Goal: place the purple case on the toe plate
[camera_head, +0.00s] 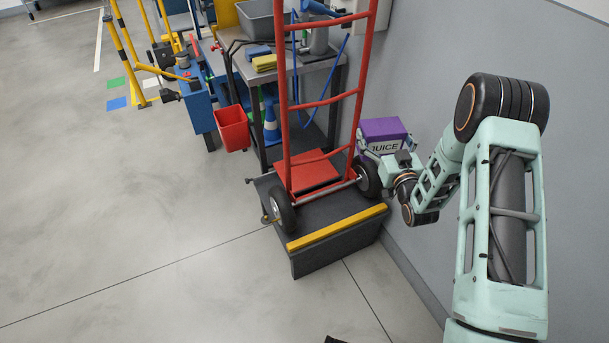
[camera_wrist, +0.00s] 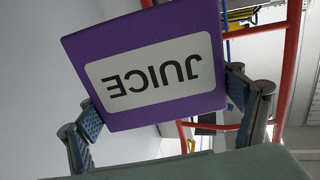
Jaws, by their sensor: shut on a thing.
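The purple case (camera_head: 384,129) has a white label reading JUICE. In the head view it is right of the red hand truck, near the grey wall. My gripper (camera_head: 392,158) is shut on the case. In the wrist view the case (camera_wrist: 146,62) fills the middle, tilted, its label upside down, with the gripper's fingers (camera_wrist: 163,112) on both sides of it. The toe plate (camera_head: 306,174) is the red flat plate at the foot of the hand truck. It is bare, left of the case and apart from it. Part of the case is hidden behind my gripper.
The red hand truck (camera_head: 323,102) stands on a dark step (camera_head: 330,233) with a yellow edge strip. Its black wheels (camera_head: 283,212) flank the frame.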

